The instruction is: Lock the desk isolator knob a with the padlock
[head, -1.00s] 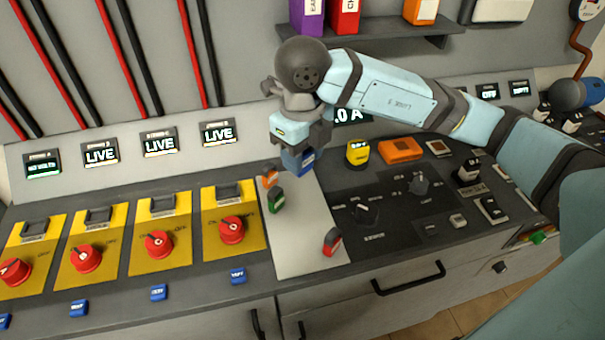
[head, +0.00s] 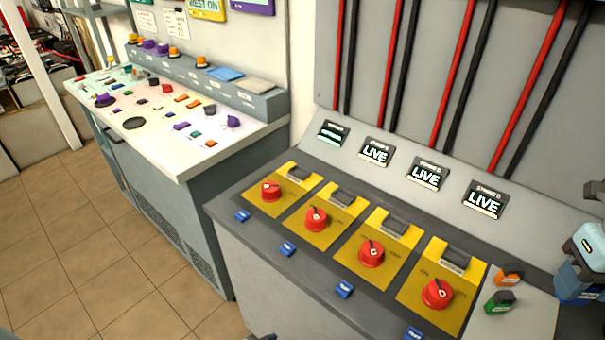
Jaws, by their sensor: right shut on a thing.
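Four yellow panels with red isolator knobs stand in a row on the desk. The leftmost red knob (head: 271,190), by its place in the row knob a, sits under a display (head: 332,133) with green text; its lettering is too small to read. My right gripper (head: 584,268) is at the right edge, partly cut off, shut on a dark blue block-like thing (head: 576,286), apparently the padlock. It is far to the right of the leftmost knob. My left gripper does not show clearly; a dark sliver at the bottom edge cannot be identified.
An orange tagged piece (head: 509,274) and a green one (head: 499,301) lie on the pale mat (head: 533,318) beside my right gripper. Blue labels (head: 344,289) line the desk's front. A second, white-topped console (head: 150,125) stands at the left, with open tiled floor before it.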

